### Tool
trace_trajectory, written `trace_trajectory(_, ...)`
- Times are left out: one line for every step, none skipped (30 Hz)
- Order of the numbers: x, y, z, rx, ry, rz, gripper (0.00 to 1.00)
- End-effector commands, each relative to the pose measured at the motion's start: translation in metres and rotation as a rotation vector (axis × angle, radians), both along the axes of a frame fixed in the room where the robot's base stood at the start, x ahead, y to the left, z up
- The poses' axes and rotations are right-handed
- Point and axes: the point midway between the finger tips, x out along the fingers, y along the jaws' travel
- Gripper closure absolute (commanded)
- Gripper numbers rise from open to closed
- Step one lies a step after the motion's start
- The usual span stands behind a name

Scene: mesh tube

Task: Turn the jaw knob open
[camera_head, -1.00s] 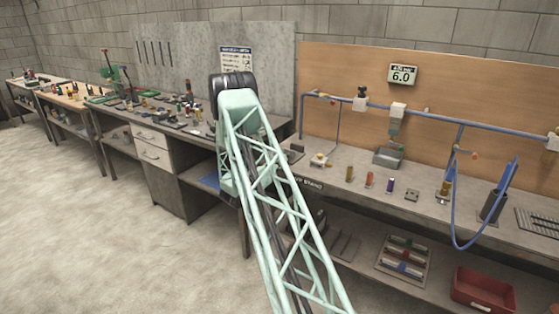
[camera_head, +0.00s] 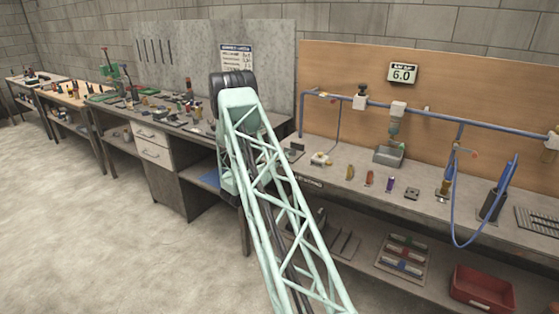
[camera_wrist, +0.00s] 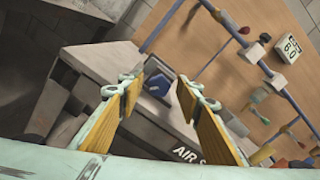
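In the wrist view my gripper (camera_wrist: 160,90) shows as two mint fingers with yellow pads, standing apart with nothing held between them. Beyond the gap, a small dark blue and grey device (camera_wrist: 158,84) sits on the corner of a grey bench; the fingertips appear apart from it. I cannot make out a jaw knob on it for sure. In the head view a small dark block (camera_head: 294,147) stands at the left end of the air bench (camera_head: 330,190). My arm crosses the middle of that view, and my gripper is hidden there.
A blue air pipe (camera_head: 430,112) runs along the wooden backboard (camera_head: 450,75). Small coloured cylinders (camera_head: 370,178) and a blue hose (camera_head: 458,210) are on the bench. A red bin (camera_head: 482,290) sits on the shelf below. The floor at left is clear.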

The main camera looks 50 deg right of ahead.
Motion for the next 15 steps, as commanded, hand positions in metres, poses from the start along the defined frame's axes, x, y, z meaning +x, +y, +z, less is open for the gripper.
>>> trace_trajectory(0.0, 0.0, 0.0, 0.0, 0.0, 0.0, 0.68)
trace_trajectory(0.0, 0.0, 0.0, 0.0, 0.0, 0.0, 0.68)
trace_trajectory(0.0, 0.0, 0.0, 0.0, 0.0, 0.0, 0.68)
trace_trajectory(0.0, 0.0, 0.0, 0.0, 0.0, 0.0, 0.68)
trace_trajectory(0.0, 0.0, 0.0, 0.0, 0.0, 0.0, 0.68)
trace_trajectory(0.0, 0.0, 0.0, 0.0, 0.0, 0.0, 0.68)
trace_trajectory(0.0, 0.001, 0.0, 0.0, 0.0, 0.0, 0.68)
trace_trajectory(0.0, 0.001, 0.0, 0.0, 0.0, 0.0, 0.68)
trace_trajectory(0.0, 0.002, 0.0, 0.0, 0.0, 0.0, 0.68)
trace_trajectory(0.0, 0.003, 0.0, 0.001, 0.0, 0.001, 0.68)
trace_trajectory(0.0, 0.004, 0.0, 0.001, 0.0, 0.001, 0.68)
trace_trajectory(0.0, 0.006, 0.0, 0.001, 0.0, 0.001, 0.68)
trace_trajectory(0.0, 0.008, 0.0, 0.001, 0.0, 0.001, 0.68)
trace_trajectory(0.0, 0.01, 0.0, 0.001, 0.0, 0.002, 0.68)
trace_trajectory(0.0, 0.013, 0.0, 0.0, 0.0, 0.002, 0.68)
